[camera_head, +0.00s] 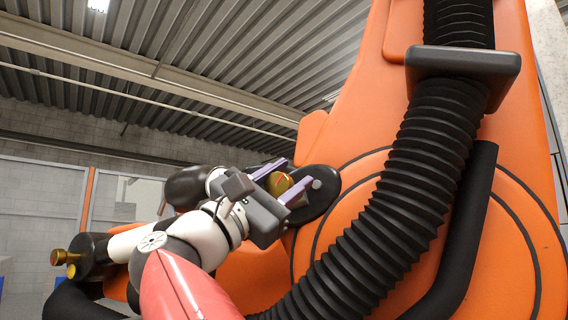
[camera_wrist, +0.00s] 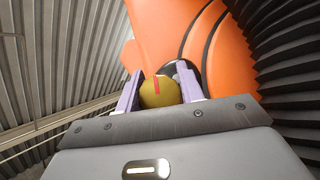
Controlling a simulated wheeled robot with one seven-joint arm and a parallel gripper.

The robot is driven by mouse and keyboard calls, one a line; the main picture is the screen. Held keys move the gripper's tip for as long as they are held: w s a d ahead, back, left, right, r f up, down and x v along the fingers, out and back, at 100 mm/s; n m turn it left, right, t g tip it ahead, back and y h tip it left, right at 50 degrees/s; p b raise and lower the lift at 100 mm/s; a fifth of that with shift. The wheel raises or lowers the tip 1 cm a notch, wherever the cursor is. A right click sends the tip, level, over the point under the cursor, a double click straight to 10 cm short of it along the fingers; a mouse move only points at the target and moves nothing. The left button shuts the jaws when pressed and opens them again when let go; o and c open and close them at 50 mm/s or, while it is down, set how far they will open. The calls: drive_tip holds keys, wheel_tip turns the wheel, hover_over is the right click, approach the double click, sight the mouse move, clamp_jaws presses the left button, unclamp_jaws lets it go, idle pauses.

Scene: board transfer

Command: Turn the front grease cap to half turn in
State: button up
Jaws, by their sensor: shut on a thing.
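The front grease cap (camera_head: 279,184) is a round brass-yellow cap on a black oval plate (camera_head: 325,185) on the orange machine. It also shows in the wrist view (camera_wrist: 161,93), with a red line on its face pointing roughly toward the top of the picture. My gripper (camera_head: 283,184) has its two pale purple fingers on either side of the cap and is shut on it. In the wrist view the fingers (camera_wrist: 160,92) flank the cap left and right. Part of the cap is hidden behind the fingers.
The orange machine body (camera_head: 345,130) fills the right side. A thick black ribbed hose (camera_head: 430,160) runs down just right of the cap. Another brass cap (camera_head: 60,257) sits at the lower left on a dark fitting. Open room lies to the upper left.

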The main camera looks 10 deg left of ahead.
sight(274, 188)
drive_tip(key=m+g+h, duration=0.1)
drive_tip(key=m+g, duration=0.1)
drive_tip(key=shift+d+r+m, duration=0.1)
drive_tip(key=shift+m, duration=0.2)
drive_tip(key=shift+w+d+m+g+p, duration=0.15)
drive_tip(key=shift+d+m+g+p, duration=0.15)
drive_tip(key=shift+m+g, duration=0.65)
drive_tip(key=shift+f, duration=0.2)
drive_tip(key=shift+a+f+m, duration=0.2)
drive_tip(key=shift+f+m, duration=0.05)
drive_tip(key=o, duration=1)
drive_tip(key=shift+s, duration=0.2)
drive_tip(key=shift+r, duration=0.1)
drive_tip(key=shift+b+v, duration=0.6)
drive_tip(key=shift+v, duration=3.35)
